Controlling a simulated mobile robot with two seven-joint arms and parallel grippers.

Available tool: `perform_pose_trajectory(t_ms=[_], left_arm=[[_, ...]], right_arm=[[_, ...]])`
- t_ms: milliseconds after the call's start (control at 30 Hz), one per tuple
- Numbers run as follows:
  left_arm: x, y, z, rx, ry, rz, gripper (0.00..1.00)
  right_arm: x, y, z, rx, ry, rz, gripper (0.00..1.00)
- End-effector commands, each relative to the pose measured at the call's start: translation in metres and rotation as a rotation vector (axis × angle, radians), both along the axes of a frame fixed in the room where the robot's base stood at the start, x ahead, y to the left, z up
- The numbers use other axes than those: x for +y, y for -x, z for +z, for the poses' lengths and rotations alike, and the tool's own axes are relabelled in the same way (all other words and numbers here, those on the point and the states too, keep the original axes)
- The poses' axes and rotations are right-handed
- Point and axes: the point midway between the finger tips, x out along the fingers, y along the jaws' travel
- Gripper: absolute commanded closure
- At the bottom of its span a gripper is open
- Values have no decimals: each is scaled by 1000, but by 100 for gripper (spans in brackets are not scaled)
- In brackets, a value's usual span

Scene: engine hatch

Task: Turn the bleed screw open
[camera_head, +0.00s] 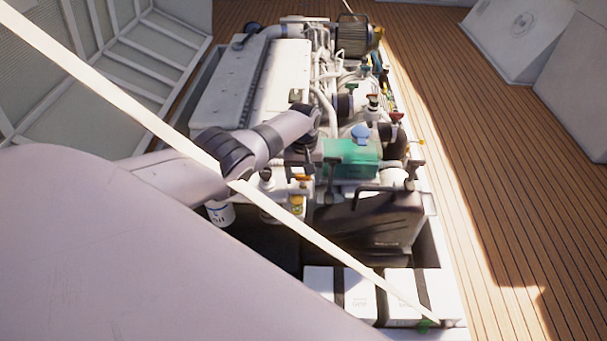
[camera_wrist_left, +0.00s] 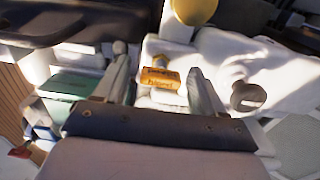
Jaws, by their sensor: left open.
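I cannot single out the bleed screw with certainty. In the left wrist view a small orange tag-like piece (camera_wrist_left: 160,78) with dark lettering sits on a white part, between my open fingers as seen from the camera. My left gripper (camera_wrist_left: 157,72) is open, one finger on each side of that piece, with no visible contact. In the head view my left arm reaches over the engine (camera_head: 255,85) from the left, and its dark gripper (camera_head: 305,165) points down among white fittings. Small orange and yellow parts (camera_head: 298,202) show just below it. My right gripper is not in view.
A black container (camera_head: 375,225) and white boxes (camera_head: 358,297) lie nearer. A white filter (camera_head: 220,214) is at left. The wooden deck (camera_head: 500,200) at right is clear.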

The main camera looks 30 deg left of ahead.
Motion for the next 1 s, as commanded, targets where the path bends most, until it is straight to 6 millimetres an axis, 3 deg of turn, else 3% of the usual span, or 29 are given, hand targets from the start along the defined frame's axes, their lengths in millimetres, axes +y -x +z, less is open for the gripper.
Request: perform_pose_trajectory(t_ms=[600,1000], left_arm=[[1,0,66,-2,0,1,30],[0,0,71,0,0,1,30]], right_arm=[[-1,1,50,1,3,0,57],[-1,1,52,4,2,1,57]])
